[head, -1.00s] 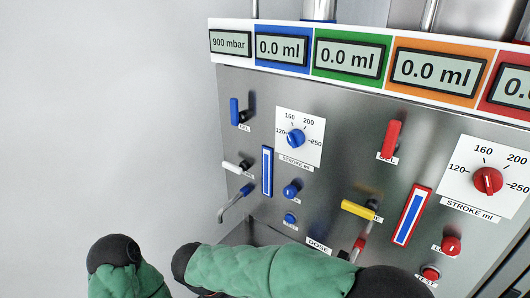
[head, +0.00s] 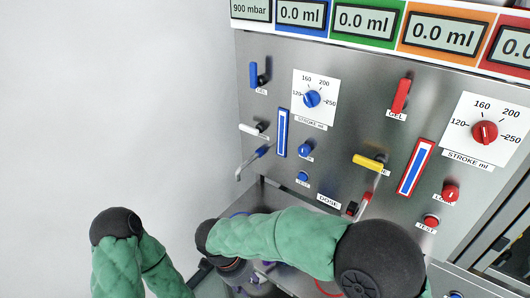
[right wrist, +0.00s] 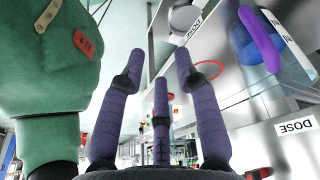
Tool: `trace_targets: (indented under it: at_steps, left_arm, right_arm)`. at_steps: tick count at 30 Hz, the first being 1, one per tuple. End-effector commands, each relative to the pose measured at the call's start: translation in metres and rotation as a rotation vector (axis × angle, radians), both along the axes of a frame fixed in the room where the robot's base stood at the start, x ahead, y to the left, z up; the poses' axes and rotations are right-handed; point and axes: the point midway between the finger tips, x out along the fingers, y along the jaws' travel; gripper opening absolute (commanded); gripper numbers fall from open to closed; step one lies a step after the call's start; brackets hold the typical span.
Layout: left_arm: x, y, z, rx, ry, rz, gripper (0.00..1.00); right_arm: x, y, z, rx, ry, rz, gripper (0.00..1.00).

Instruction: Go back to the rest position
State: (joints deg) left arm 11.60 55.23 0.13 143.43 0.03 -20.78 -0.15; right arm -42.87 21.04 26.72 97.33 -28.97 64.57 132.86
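My right arm crosses the bottom of the head view in front of the machine, with a green padded sleeve (head: 290,240) and black joints. Its gripper is mostly hidden there below the arm. In the right wrist view my right gripper (right wrist: 160,66) has purple jointed fingers, spread apart and straight, with nothing between them. My left arm (head: 120,265) shows only as a bent green sleeve with a black joint at bottom left in the head view. The left gripper is not in view.
A steel machine panel (head: 340,140) carries blue, red, white and yellow levers and knobs, with displays above. A purple curved part (right wrist: 260,38) is right of the fingers. The left of the head view is a bare wall.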

Motion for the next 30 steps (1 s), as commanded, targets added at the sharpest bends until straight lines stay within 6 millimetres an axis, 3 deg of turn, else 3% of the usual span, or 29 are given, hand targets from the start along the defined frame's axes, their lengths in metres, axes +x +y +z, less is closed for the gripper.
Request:
trace_targets:
  at_steps: [8, 16, 24, 30]
  left_arm:
    - [0.0, 0.0, 0.0, 0.0, 0.0, 0.0, 0.4]
    - [0.0, 0.0, 0.0, 0.0, 0.0, 0.0, 0.4]
    - [0.0, 0.0, 0.0, 0.0, 0.0, 0.0, 0.4]
    - [0.0, 0.0, 0.0, 0.0, 0.0, 0.0, 0.4]
  right_arm:
    - [-0.002, -0.016, -0.061, 0.132, 0.152, 0.176, 0.32]
    - [-0.016, -0.041, -0.145, 0.397, 0.256, 0.443, 0.32]
    - [-0.037, -0.072, -0.211, 0.601, 0.178, 0.686, 0.32]
    - [-0.055, -0.102, -0.248, 0.64, 0.06, 0.846, 0.32]
